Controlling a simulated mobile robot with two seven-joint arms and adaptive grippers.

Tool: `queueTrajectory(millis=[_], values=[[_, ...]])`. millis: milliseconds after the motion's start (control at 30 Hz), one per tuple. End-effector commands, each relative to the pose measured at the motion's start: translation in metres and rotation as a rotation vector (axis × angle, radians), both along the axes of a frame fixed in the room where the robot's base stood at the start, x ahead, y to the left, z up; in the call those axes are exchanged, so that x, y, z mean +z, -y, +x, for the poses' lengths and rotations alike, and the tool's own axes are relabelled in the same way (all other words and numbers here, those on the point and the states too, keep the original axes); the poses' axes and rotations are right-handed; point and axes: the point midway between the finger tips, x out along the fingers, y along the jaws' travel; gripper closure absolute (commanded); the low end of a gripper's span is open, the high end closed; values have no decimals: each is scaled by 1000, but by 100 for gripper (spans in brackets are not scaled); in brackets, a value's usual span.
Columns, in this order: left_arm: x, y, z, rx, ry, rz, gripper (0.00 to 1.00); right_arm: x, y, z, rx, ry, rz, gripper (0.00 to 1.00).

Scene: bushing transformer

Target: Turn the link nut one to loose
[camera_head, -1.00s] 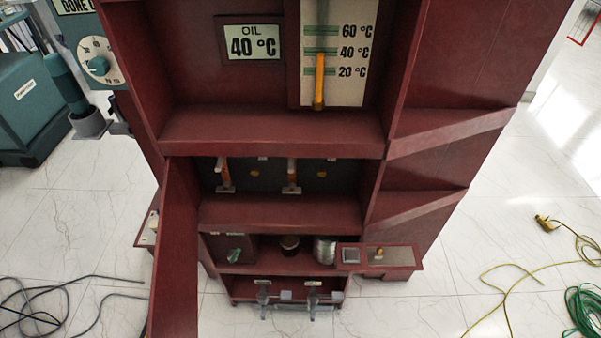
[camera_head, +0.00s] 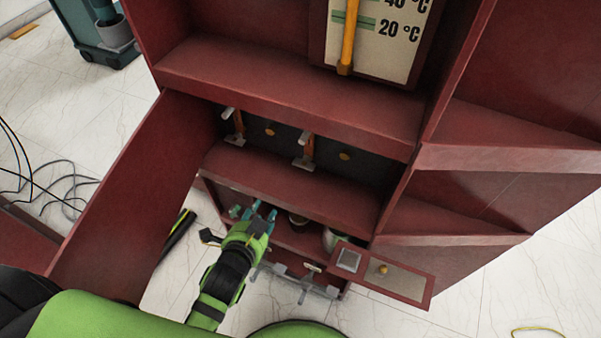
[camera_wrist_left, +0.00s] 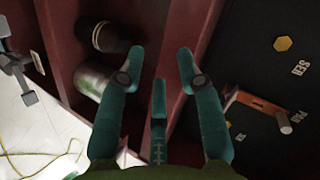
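Two orange links with grey handles hang in the dark recess of the red cabinet: a left link (camera_head: 238,127) and a right link (camera_head: 307,150). A round yellow nut shows beside each, the left nut (camera_head: 270,131) and the right nut (camera_head: 344,156). I cannot tell which is link nut one. My left gripper (camera_head: 264,211) is below the recess, at the lower shelf. In the left wrist view its teal fingers (camera_wrist_left: 160,66) are apart with nothing between them. An orange link (camera_wrist_left: 255,104) and a yellow hexagonal nut (camera_wrist_left: 282,44) show to their right. My right gripper is not in view.
An open red door (camera_head: 140,190) stands left of my left arm. The lower shelf holds a dark cylinder (camera_wrist_left: 110,38) and a metal can (camera_wrist_left: 93,80). A red panel (camera_head: 405,281) with a knob juts out at right. Grey handles (camera_head: 300,285) stick out below.

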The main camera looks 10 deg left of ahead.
Motion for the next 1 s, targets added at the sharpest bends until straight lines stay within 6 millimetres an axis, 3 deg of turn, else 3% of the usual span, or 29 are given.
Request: queueTrajectory(millis=[33,100,300,667,1000], values=[[21,0,6,-23,71,51,64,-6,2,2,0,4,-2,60],[40,6,13,-78,163,146,64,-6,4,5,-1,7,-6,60],[63,29,22,-206,349,336,64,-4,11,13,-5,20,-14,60],[81,62,27,-333,546,527,64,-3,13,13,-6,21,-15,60],[82,71,75,-333,546,527,64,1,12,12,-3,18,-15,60]])
